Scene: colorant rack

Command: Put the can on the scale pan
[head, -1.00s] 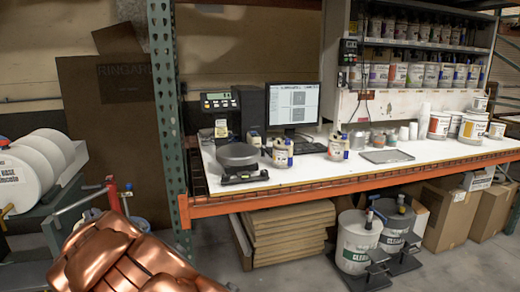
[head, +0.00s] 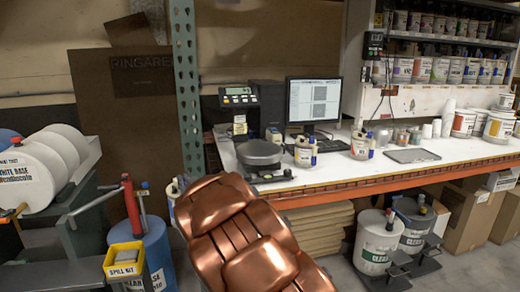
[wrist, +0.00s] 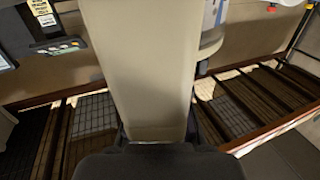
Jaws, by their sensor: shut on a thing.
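In the head view the scale pan (head: 260,150) is a dark round plate on a low black base on the white bench; it looks bare. In the wrist view a large beige, smooth-sided can (wrist: 145,65) fills the middle. My gripper (wrist: 156,135) is shut on it, with dark fingers at its lower sides. In the head view my copper arm hides the gripper. A small white and blue thing (head: 174,190) shows just left of the arm; I cannot tell whether it is the held can.
The scale display (head: 240,97) stands behind the pan, near a green post (head: 184,80). Two small labelled cans (head: 304,153) (head: 361,146) stand right of the pan. An orange beam (head: 400,185) edges the bench. A blue drum (head: 155,250) and spill kit box (head: 124,262) are at left.

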